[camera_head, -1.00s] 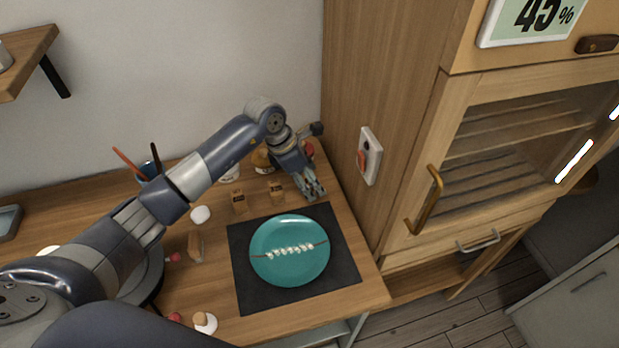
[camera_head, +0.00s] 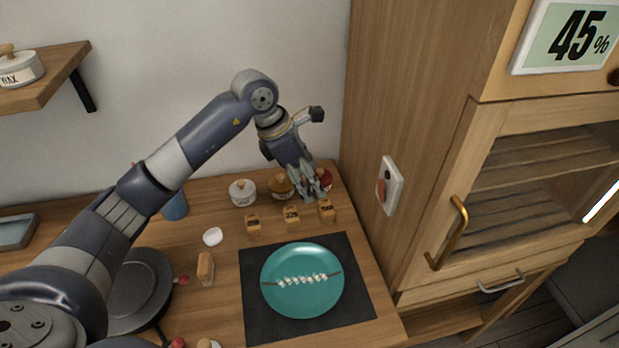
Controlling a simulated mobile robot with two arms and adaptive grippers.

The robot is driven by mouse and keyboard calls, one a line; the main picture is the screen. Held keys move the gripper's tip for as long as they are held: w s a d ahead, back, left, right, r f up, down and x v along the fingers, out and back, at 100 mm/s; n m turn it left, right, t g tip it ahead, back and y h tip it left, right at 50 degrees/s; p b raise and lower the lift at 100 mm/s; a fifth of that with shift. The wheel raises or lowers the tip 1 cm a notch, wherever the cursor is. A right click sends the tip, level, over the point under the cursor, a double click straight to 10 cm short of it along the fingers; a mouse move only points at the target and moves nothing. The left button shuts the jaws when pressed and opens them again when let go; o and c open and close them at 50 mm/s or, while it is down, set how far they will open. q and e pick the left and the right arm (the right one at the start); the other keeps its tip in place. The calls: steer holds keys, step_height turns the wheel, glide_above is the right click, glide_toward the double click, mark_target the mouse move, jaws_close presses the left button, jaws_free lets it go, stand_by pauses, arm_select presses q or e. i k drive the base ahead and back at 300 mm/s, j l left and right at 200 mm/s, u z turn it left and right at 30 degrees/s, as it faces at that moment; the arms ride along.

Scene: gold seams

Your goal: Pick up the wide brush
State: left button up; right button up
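My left gripper (camera_head: 312,196) points down at the back right of the wooden table, just behind the small labelled blocks and in front of the red jar. Nothing shows clearly between its fingers, and their gap is hard to make out. A blue cup (camera_head: 175,206) stands at the back left, partly behind my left arm, which hides most of what stands in it. I cannot clearly identify the wide brush. A small tan wooden piece (camera_head: 205,267) stands left of the dark mat; I cannot tell what it is. My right gripper is not in view.
A teal plate (camera_head: 277,266) with a seam of white beads lies on a dark mat (camera_head: 256,320). Small labelled blocks (camera_head: 292,215) stand behind it. A white jar (camera_head: 242,193), amber jar (camera_head: 280,187) and red jar (camera_head: 325,179) line the wall. A cabinet (camera_head: 420,120) bounds the right.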

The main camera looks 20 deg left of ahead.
mark_target(205, 272)
steer(key=k+l, duration=0.25)
steer(key=k, duration=0.2)
steer(key=k+l, duration=0.25)
steer(key=k, duration=0.25)
steer(key=k+l, duration=0.3)
steer(key=k, duration=0.15)
